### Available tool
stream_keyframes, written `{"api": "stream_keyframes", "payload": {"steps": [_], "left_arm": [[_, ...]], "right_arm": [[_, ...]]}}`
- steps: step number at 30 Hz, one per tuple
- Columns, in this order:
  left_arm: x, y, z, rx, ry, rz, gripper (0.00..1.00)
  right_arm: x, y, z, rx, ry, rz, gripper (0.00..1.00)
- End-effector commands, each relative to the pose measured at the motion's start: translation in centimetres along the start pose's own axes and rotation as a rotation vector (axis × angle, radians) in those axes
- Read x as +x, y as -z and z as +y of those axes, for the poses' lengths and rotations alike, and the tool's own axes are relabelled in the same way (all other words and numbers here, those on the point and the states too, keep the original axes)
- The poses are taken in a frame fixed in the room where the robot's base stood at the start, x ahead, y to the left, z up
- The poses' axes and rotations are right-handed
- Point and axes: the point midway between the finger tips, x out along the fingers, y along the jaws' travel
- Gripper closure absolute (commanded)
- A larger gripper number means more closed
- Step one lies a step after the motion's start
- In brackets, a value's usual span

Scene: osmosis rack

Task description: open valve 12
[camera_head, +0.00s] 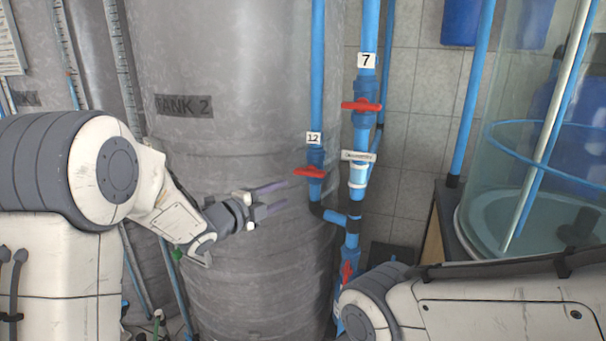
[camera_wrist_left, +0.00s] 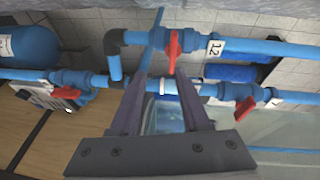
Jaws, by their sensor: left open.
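Valve 12 has a red handle (camera_head: 310,172) on a blue vertical pipe, just under a white label "12" (camera_head: 314,138). The handle lies crosswise to the pipe. In the left wrist view the red handle (camera_wrist_left: 172,52) shows above and beyond the fingertips, beside its label "12" (camera_wrist_left: 215,48). My left gripper (camera_head: 284,196) is open and empty in front of the grey tank, to the left of and slightly below the handle, apart from it in the picture. Its two fingers also show in the left wrist view (camera_wrist_left: 160,79). My right gripper is out of view; only part of that arm shows at lower right.
Valve 7's red handle (camera_head: 361,105) sits close by on the pipe to the right, crosswise. Another red handle (camera_head: 347,272) is lower down. Grey tank 2 (camera_head: 230,90) stands behind my left gripper. A clear cylindrical vessel (camera_head: 490,215) stands at right.

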Motion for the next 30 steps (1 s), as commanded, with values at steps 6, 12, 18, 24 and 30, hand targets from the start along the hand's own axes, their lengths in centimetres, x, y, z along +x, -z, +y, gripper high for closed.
{"api": "stream_keyframes", "payload": {"steps": [6,12,18,24,30], "left_arm": [[-0.4,-0.8,-1.1,0.116,0.097,0.088,0.54],[1.9,-0.4,-1.6,0.123,0.104,0.098,0.54],[5.7,0.0,-2.1,0.122,0.104,0.096,0.54],[8.7,0.2,-2.2,0.122,0.103,0.095,0.54],[9.7,0.3,-2.2,0.121,0.104,0.093,0.54]], "right_arm": [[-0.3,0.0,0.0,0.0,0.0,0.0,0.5],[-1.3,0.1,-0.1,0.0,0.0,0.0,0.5],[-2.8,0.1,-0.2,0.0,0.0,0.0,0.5],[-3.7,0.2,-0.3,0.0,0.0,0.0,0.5],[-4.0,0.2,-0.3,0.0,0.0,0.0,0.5]]}}
